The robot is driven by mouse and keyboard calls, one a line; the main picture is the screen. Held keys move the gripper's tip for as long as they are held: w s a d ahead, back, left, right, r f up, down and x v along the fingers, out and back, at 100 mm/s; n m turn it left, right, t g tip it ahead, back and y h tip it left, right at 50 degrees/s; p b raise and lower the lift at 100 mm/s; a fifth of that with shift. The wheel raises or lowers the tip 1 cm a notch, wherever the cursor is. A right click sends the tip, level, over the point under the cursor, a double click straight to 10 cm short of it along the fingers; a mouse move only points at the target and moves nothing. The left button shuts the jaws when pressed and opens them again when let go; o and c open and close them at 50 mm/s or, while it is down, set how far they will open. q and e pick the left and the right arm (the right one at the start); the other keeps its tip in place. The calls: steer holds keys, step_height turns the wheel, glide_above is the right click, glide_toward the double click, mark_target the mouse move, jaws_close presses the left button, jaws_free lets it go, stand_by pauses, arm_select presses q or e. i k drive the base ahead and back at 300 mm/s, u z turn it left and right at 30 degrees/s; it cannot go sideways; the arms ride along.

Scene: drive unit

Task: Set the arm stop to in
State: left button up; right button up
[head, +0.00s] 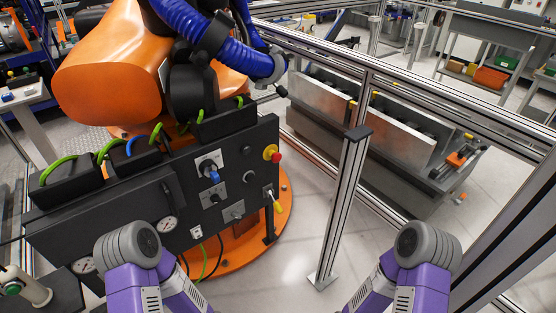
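The black drive unit panel (165,190) stands at left centre, in front of the orange robot arm. A red button on a yellow collar (275,156) is near the panel's upper right edge; it looks like the arm stop. No label on it can be read. Whether it is pushed in or out I cannot tell. Both of my purple arms with grey joints show at the bottom, the left in front of the panel's lower part and the right well to the right of it. Neither gripper shows in the head view.
The panel also carries a blue-handled switch (213,173), a yellow-handled lever (275,203), grey knobs and round gauges (167,223). A metal fence post (343,205) stands right of the panel. Pale floor (295,250) is clear between panel and post.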

mark_target(276, 158)
steer(key=z, duration=0.05)
steer(key=i, duration=1.55)
steer(key=z, duration=0.45)
